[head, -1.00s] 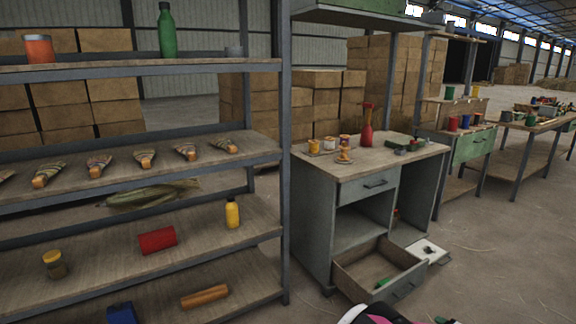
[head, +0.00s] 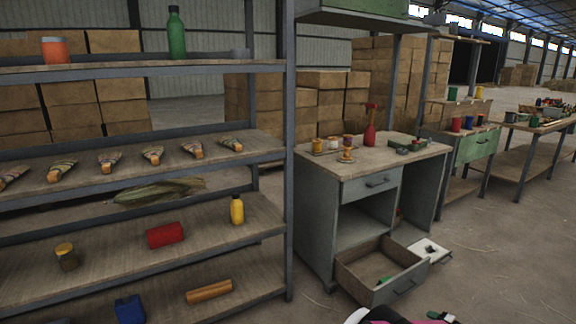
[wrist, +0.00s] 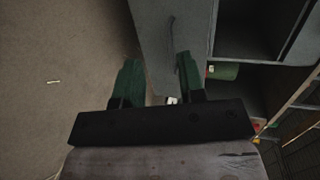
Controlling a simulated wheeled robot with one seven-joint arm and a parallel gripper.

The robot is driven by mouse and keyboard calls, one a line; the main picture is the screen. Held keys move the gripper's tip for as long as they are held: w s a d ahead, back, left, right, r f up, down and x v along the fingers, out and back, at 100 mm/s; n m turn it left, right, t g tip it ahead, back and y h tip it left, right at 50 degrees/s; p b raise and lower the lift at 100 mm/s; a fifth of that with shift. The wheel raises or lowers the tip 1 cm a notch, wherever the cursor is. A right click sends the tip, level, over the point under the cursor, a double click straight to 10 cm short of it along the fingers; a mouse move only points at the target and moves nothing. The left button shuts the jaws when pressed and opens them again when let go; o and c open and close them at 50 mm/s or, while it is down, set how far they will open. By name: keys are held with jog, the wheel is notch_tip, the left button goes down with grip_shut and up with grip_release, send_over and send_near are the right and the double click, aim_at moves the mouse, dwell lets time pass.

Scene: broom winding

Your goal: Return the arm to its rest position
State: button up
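In the wrist view my gripper (wrist: 158,78) shows two green fingers standing well apart with nothing between them. Behind them are the floor and a grey panel. In the head view only a small part of my arm (head: 382,316) shows at the bottom edge, in front of the open drawer. The fingers cannot be made out clearly there.
A grey workbench (head: 322,210) has its lower drawer (head: 352,281) pulled out. A red spray bottle (head: 370,130) and small pots stand on top. A shelf rack (head: 288,190) with brushes, bottles and cans fills the left. Floor (head: 500,255) at the right is clear.

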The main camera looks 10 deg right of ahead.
jog(key=w+a+r+n+g, duration=0.25)
jog(key=a+r, duration=0.25)
jog(key=a, duration=0.5)
jog(key=w+a+r+n+g, duration=0.25)
jog(key=a+r+g, duration=0.2)
jog(key=a, duration=0.55)
jog(key=w+a+r+n+g, duration=0.1)
jog(key=w+a+r+g, duration=0.3)
jog(key=a, duration=0.6)
jog(key=s+a+r+n+g+h, duration=0.1)
jog(key=s+a+r+n+h, duration=0.2)
jog(key=a+r, duration=0.6)
jog(key=s+a+r+n+g+h, duration=0.1)
jog(key=s+a+r+n+h, duration=0.2)
jog(key=a+r, duration=0.6)
jog(key=s+a+h, duration=0.1)
jog(key=a, duration=0.7)
jog(key=shift+s, duration=0.25)
jog(key=shift+d, duration=0.15)
